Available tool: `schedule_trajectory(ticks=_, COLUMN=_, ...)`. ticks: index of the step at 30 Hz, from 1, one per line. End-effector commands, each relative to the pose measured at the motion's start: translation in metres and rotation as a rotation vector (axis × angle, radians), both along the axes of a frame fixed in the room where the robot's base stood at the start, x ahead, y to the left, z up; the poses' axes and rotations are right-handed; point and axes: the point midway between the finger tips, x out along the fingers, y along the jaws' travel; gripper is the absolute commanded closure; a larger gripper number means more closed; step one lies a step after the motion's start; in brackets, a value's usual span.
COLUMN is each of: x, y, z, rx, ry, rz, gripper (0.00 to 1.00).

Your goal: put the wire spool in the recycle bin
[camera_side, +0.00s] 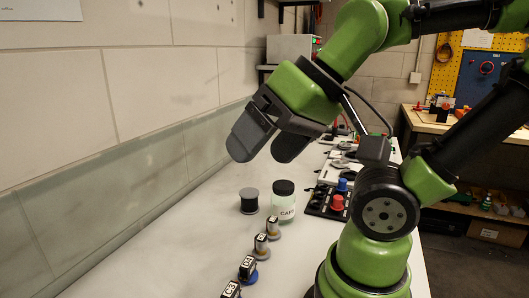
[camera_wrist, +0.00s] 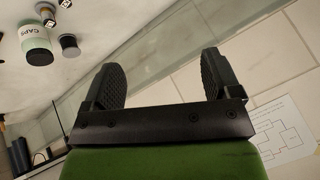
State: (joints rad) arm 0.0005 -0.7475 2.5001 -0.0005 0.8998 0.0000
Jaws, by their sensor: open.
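The wire spool (camera_side: 249,201), a small dark cylinder with a grey top rim, stands upright on the pale bench left of a capped jar. It also shows in the wrist view (camera_wrist: 69,46), at the upper left beside the jar. My gripper (camera_side: 263,152) is open and empty, raised above the bench and apart from the spool. In the wrist view its two dark fingers (camera_wrist: 163,70) are spread with only the wall and bench edge behind them. I cannot make out a recycle bin in either view.
A jar labelled CAPS (camera_side: 284,207) stands close to the spool's right. Several small labelled parts (camera_side: 248,268) line the bench front. A black tray with red and blue knobs (camera_side: 338,202) lies to the right. The tiled wall (camera_side: 150,140) bounds the left; bench left of the spool is clear.

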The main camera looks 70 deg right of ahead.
Motion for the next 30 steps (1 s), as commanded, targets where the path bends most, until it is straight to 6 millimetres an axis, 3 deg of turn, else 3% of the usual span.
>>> schedule_trajectory(ticks=13, x=0.001, y=-0.001, z=0.000, rx=-0.001, ry=0.001, rz=-0.003, gripper=0.17)
schedule_trajectory(ticks=17, x=0.018, y=-0.012, z=0.000, rx=-0.027, ry=0.022, rz=-0.053, gripper=0.17)
schedule_trajectory(ticks=23, x=0.076, y=-0.062, z=-0.011, rx=-0.117, ry=0.098, rz=-0.215, gripper=0.17)
schedule_trajectory(ticks=30, x=0.136, y=-0.147, z=-0.061, rx=-0.205, ry=0.194, rz=-0.379, gripper=0.17)
